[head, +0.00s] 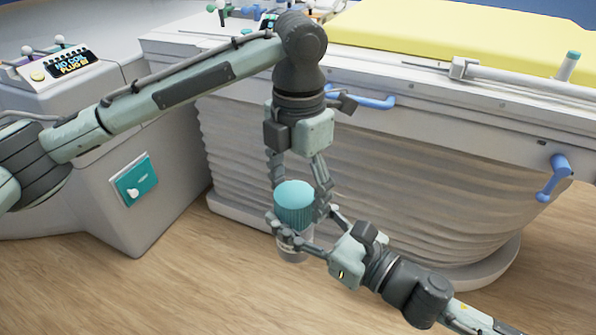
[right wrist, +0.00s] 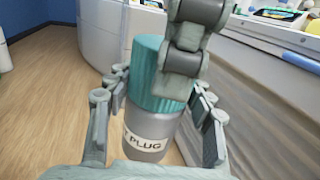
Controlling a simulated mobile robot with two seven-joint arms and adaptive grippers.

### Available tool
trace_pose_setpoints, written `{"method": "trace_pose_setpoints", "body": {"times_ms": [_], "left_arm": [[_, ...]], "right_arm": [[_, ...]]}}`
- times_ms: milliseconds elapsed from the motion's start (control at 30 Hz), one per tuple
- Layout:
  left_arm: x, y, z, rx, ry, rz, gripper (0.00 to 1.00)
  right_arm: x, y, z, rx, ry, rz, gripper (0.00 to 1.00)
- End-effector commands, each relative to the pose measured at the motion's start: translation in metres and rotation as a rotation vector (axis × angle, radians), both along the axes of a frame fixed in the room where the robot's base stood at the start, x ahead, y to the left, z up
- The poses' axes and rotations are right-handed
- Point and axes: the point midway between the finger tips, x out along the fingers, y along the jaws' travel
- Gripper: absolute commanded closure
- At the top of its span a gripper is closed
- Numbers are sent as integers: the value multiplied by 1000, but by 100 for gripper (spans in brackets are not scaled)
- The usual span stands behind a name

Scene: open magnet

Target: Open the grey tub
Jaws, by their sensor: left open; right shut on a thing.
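The grey tub (head: 292,254) has a ribbed teal lid (head: 294,203) on top and is upright between my two grippers. My right gripper (head: 299,228) comes in from the lower right and is shut on the grey body. In the right wrist view the tub (right wrist: 148,138) stands between the right fingers, with part of a label reading "PLUG"; its teal lid (right wrist: 145,75) is partly hidden by a left finger. My left gripper (head: 298,192) points down from above, open, with its fingers on either side of the lid. Whether they touch it is unclear.
A large bed-like unit with a yellow pad (head: 450,40) and ribbed side (head: 430,170) stands close behind the grippers. Blue handles (head: 556,178) stick out from it. A grey console (head: 90,190) stands at the left. The wooden floor (head: 170,290) in front is clear.

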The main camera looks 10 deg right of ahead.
Motion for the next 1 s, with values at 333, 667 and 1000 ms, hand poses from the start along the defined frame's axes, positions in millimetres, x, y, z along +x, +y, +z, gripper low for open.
{"method": "trace_pose_setpoints", "body": {"times_ms": [333,667,1000], "left_arm": [[0,0,-25,-2,-1,1,28],[0,0,-25,-2,-1,2,45],[-1,-1,-25,-4,1,5,80]], "right_arm": [[0,0,2,2,-4,1,100],[0,0,2,2,-4,1,100],[0,0,3,2,-5,1,100]]}}
